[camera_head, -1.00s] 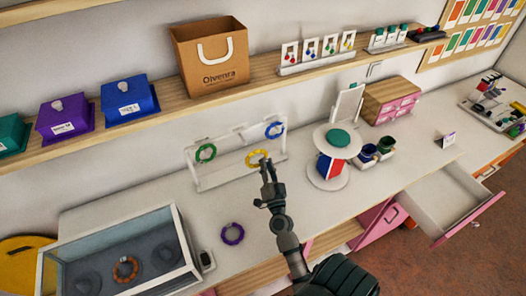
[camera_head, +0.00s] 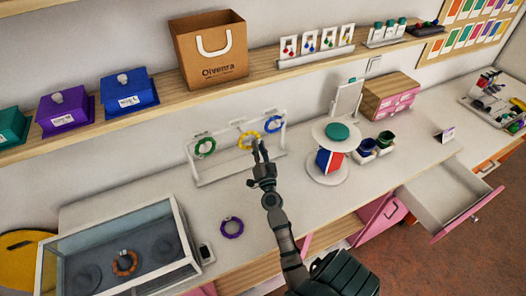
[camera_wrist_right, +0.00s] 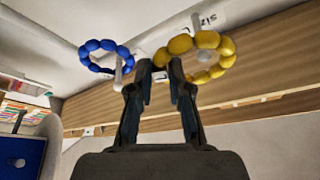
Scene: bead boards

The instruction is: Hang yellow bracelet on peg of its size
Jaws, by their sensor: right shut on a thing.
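The yellow bracelet (camera_head: 240,141) is up at the middle peg of the white rack (camera_head: 212,178). In the right wrist view, the bracelet (camera_wrist_right: 227,47) shows a pale round peg end (camera_wrist_right: 206,56) inside its ring; I cannot tell how far the ring is over the peg. My right gripper (camera_head: 258,149) is shut on the bracelet's near lower edge; its fingers (camera_wrist_right: 161,75) also show in the wrist view. A green bracelet (camera_head: 198,149) hangs on the left peg and a blue bracelet (camera_head: 267,127) on the right peg. My left gripper is out of view.
A purple bracelet (camera_head: 222,229) lies on the table in front of the rack. A glass-topped case (camera_head: 185,240) stands at the lower left. A round stand (camera_head: 333,133) is right of the rack. The shelf (camera_head: 265,73) runs above. A drawer (camera_head: 437,205) is open at right.

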